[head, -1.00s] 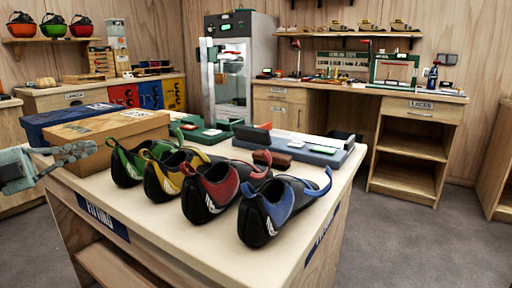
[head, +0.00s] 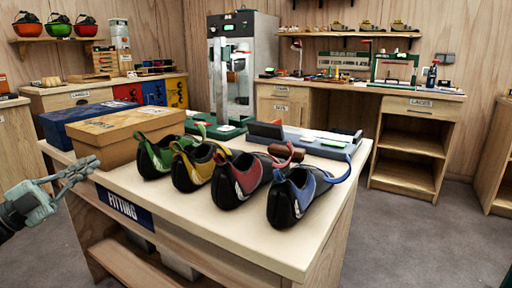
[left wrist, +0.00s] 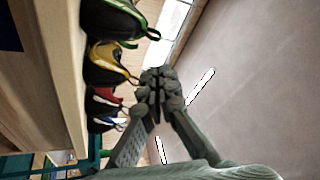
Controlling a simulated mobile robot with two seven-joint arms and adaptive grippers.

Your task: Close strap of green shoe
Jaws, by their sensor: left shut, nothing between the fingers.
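The green shoe (head: 160,156), black with green trim, stands at the left end of a row of shoes on the fitting table (head: 262,246). A green loop rises at its heel; whether its strap lies closed is too small to tell. It also shows in the left wrist view (left wrist: 108,22), at the top left. My left gripper (head: 88,166) is shut and empty, left of the table's near edge and apart from the shoe. In the left wrist view its fingers (left wrist: 157,82) are together, right of the shoes. My right gripper is not in view.
Yellow (head: 196,166), red (head: 238,180) and blue (head: 295,195) shoes stand close beside the green one. A brown box (head: 118,142) and a blue box (head: 75,122) stand left of it. Trays lie behind the row. The table's near strip is clear.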

